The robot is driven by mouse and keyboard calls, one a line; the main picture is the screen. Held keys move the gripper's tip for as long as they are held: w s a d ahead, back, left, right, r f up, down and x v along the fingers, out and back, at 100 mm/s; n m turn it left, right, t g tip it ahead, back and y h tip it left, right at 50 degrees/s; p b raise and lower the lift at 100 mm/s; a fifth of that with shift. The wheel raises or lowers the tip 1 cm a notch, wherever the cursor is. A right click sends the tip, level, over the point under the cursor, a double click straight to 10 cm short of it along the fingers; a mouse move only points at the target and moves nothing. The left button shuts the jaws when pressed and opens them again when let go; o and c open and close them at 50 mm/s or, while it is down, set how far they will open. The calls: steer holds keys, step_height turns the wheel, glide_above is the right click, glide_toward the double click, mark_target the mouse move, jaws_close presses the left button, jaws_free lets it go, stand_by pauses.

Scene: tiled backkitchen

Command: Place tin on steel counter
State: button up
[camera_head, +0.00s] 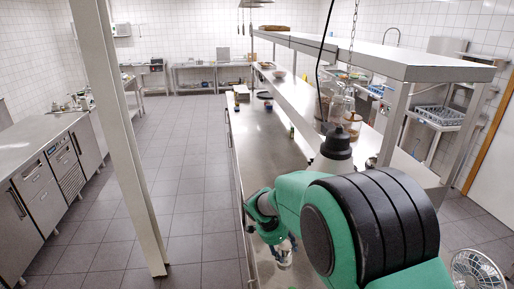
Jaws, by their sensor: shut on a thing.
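My gripper (283,246) hangs at the end of my green and black arm in the lower middle of the head view. It is over the near part of the steel counter (262,145). It is shut on a small pale thing, taken to be the tin (285,259). The tin is small and partly hidden by the gripper and arm, so its shape and label cannot be made out. Whether the tin touches the counter top cannot be told. The counter runs from the near middle away to the back.
A raised shelf (386,62) runs along the counter's right side. Glass jars (341,106) stand right of the counter's open part. Small boxes (241,92) lie at the counter's far end. A white post (122,140) stands on the left. The counter's middle is mostly clear.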

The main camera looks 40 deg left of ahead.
mark_target(289, 263)
step_height(289, 263, down, 6)
steer(key=d, duration=0.3)
steer(key=shift+s+b, duration=0.15)
steer(key=shift+b, duration=0.2)
steer(key=shift+a+r, duration=0.1)
steer(key=w+a+f+p, duration=0.1)
steer(key=w+a+p, duration=0.1)
steer(key=w+a, duration=0.8)
steer(key=shift+w+a+f, duration=0.15)
steer(key=shift+w+f, duration=0.15)
steer(key=shift+w, duration=0.8)
steer(key=shift+f+p, duration=0.55)
steer(key=shift+f, duration=1.15)
steer(key=shift+f, duration=0.15)
steer(key=o, duration=1.5)
